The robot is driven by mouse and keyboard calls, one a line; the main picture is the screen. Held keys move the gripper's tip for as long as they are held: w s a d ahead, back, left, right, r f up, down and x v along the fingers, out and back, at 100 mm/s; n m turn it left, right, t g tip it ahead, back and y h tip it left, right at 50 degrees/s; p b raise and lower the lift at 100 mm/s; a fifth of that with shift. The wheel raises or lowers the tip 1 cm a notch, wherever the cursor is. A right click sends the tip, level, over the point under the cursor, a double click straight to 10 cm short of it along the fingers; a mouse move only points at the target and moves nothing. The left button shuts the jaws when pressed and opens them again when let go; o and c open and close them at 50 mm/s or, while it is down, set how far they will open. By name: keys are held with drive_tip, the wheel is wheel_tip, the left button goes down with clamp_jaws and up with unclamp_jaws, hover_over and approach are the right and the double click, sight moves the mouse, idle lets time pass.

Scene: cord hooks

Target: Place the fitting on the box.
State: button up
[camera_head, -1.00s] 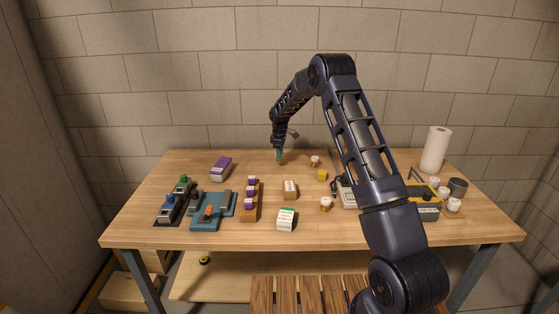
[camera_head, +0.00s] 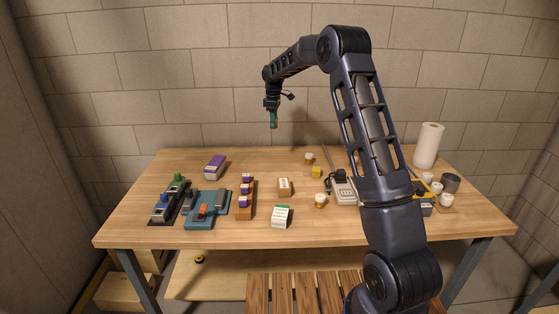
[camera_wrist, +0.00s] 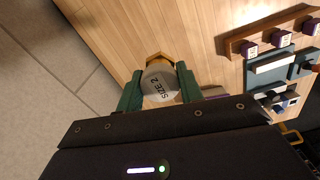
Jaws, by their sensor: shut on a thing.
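My gripper (camera_head: 273,120) hangs in the air above the far part of the table, fingers pointing down. In the wrist view its green fingers (camera_wrist: 158,88) are shut on a fitting with a round white top marked "SIZE 2" (camera_wrist: 160,84) and a brass-coloured hex edge. In the head view the fitting is too small to make out. Several boxes stand on the table, and I cannot tell which one is meant: a purple and white box (camera_head: 215,167) at the back left, a small brown box with a white label (camera_head: 285,188), and a green and white box (camera_head: 281,217) at the front.
Two similar white-topped fittings (camera_head: 309,158) (camera_head: 320,200) and a yellow block (camera_head: 316,172) stand mid-table. A wooden rack with purple-topped pieces (camera_head: 246,197), a teal fixture (camera_head: 206,208) and a black tray (camera_head: 168,204) are left. A paper roll (camera_head: 427,146) stands right. Bare wood lies under my gripper.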

drive_tip(key=s+d+r, duration=0.2)
drive_tip(key=s+r, duration=0.1)
drive_tip(key=s, duration=0.8)
hover_over(284, 183)
drive_tip(key=shift+m, duration=0.4)
wheel_tip(284, 183, down, 19)
drive_tip(key=shift+s+r, duration=0.1)
drive_tip(key=o, duration=1)
